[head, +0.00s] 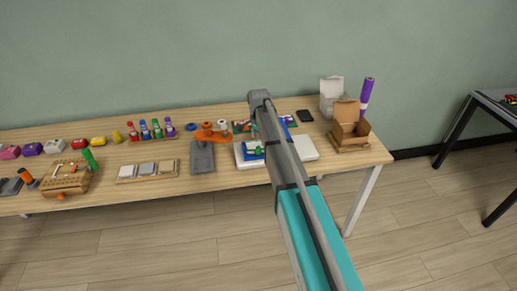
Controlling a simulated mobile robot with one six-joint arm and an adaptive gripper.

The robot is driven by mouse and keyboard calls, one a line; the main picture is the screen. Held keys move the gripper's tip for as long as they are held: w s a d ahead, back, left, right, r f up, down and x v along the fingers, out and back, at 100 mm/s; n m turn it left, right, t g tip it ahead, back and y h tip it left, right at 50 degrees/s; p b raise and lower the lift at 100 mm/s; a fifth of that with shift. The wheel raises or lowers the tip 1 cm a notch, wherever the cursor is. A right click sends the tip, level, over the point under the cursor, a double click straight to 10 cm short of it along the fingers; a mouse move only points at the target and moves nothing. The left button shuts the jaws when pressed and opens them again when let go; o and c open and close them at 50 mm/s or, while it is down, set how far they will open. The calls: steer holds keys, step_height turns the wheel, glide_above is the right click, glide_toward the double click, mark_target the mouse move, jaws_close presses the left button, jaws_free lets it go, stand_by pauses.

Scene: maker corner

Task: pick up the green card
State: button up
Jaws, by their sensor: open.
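A small green piece (259,151) shows on a white tray (303,148) at the right part of the table, left of my arm. It may be the green card, but it is too small to be sure. A blue piece (248,147) is beside or under it. My arm reaches from the bottom right up over the table and covers the middle of the tray. My gripper cannot be made out; it is not visible past the arm's grey far end.
The wooden table (220,178) also holds a grey slab (202,157), several coloured bottles (157,129), a black phone (304,116), an open cardboard box (350,126), a purple tube (366,92) and a brown block (64,179). A dark-legged table (452,130) stands at right.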

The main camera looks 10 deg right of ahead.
mark_target(258, 147)
steer(key=f+b, duration=0.3)
steer(key=shift+s+a+f, duration=0.15)
steer(key=shift+s, duration=0.15)
steer(key=shift+f+b, duration=0.95)
steer(key=shift+b, duration=0.2)
jaws_close()
